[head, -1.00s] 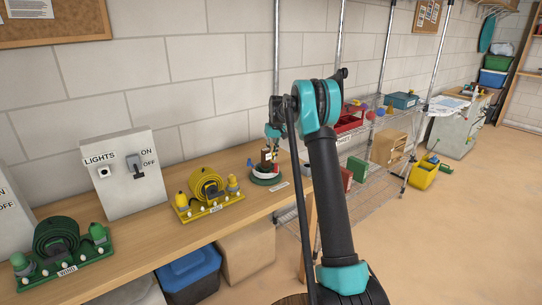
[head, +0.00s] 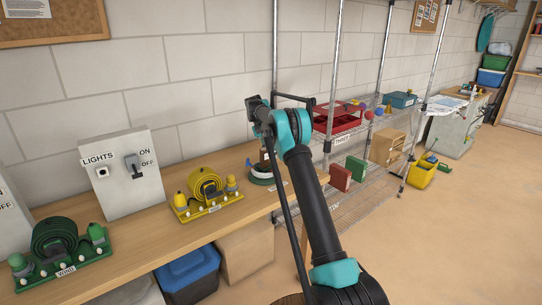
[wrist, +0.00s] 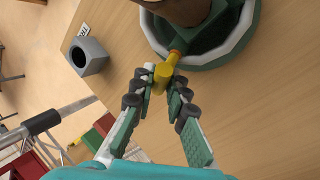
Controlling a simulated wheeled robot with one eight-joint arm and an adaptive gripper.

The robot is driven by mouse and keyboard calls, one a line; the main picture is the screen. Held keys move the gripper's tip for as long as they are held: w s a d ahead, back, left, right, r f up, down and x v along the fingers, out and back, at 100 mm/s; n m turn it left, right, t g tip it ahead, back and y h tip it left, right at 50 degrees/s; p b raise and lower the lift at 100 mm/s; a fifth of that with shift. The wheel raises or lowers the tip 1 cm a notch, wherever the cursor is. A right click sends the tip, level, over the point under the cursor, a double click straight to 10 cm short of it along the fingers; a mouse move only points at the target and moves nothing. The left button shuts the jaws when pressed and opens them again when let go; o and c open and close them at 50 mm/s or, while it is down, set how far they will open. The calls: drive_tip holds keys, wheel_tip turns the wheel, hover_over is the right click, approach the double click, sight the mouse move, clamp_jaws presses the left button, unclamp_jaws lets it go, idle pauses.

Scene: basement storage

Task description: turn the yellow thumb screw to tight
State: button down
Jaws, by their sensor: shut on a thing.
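The yellow thumb screw (wrist: 164,74) shows in the wrist view, its head between the fingertips of my gripper (wrist: 163,84). The fingers are shut on it from both sides. Its shaft runs up into the green part of a round fixture (wrist: 233,50) with a pale rim and a brown piece on top. The screw and my fingers cannot be made out there. How tight the screw is cannot be told.
A grey hollow block (wrist: 94,48) stands on the wooden bench near its edge in the wrist view. In the head view a yellow hose-like holder (head: 208,204), a lights switch box (head: 122,172) and a green holder (head: 64,250) line the bench. Wire shelves (head: 350,215) stand right.

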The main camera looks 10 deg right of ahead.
drive_tip(key=shift+d+m+g+h, duration=0.1)
drive_tip(key=shift+m+g+h, duration=0.25)
drive_tip(key=shift+m, duration=0.35)
drive_tip(key=shift+s, duration=0.1)
drive_tip(key=c, duration=1.5)
unclamp_jaws()
drive_tip(key=shift+r, duration=0.1)
wheel_tip(320, 180, up, 10)
drive_tip(key=shift+f, duration=0.1)
drive_tip(key=shift+c, duration=0.2)
